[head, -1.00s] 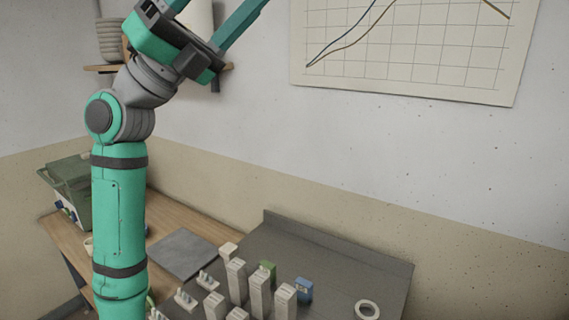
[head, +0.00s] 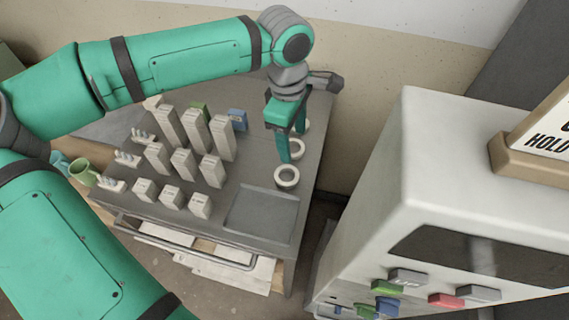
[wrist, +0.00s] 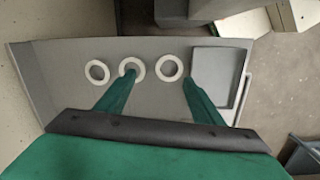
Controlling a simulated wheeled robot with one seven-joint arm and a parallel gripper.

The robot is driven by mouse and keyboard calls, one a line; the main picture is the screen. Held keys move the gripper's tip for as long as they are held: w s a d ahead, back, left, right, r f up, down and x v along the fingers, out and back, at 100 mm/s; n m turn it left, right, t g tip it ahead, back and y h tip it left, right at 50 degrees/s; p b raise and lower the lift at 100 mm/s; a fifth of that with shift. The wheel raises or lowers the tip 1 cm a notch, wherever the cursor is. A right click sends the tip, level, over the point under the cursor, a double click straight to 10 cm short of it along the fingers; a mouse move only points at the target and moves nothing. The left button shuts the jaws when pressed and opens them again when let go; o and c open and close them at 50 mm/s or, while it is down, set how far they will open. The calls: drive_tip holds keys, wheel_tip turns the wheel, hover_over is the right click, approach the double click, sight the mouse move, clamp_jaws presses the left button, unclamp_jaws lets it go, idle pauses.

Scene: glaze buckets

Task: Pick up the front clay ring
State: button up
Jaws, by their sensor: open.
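The front clay ring (head: 287,185) lies flat on the dark grey tabletop, a pale ring beside a dark square plate. In the wrist view the front ring (wrist: 158,69) is the right-hand one of three in a row. My gripper (head: 290,145) points down above the row, open and empty. In the wrist view its fingertips (wrist: 159,79) spread apart: the left one overlaps the middle ring (wrist: 143,69), the right one is just right of the front ring. In the head view a finger partly covers the middle ring (head: 299,150). The back ring (head: 307,127) is beyond.
The dark square plate (head: 262,213) sits at the table's front right corner. Several pale upright blocks (head: 196,135) stand left of the rings, with a blue block (head: 237,118) behind. A large white cabinet with coloured buttons (head: 440,190) rises on the right.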

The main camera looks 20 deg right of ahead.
wheel_tip(320, 180, down, 2)
drive_tip(key=a+y, duration=0.1)
drive_tip(key=a, duration=0.1)
approach(287, 178)
drive_tip(key=shift+w+a+f, duration=0.25)
drive_tip(key=shift+w+a, duration=0.05)
drive_tip(key=shift+a, duration=0.05)
drive_tip(key=shift+s+d+f, duration=0.15)
drive_tip(key=shift+f, duration=1.35)
drive_tip(key=shift+s+d+f, duration=0.15)
drive_tip(key=shift+f, duration=1.3)
drive_tip(key=c, duration=0.8)
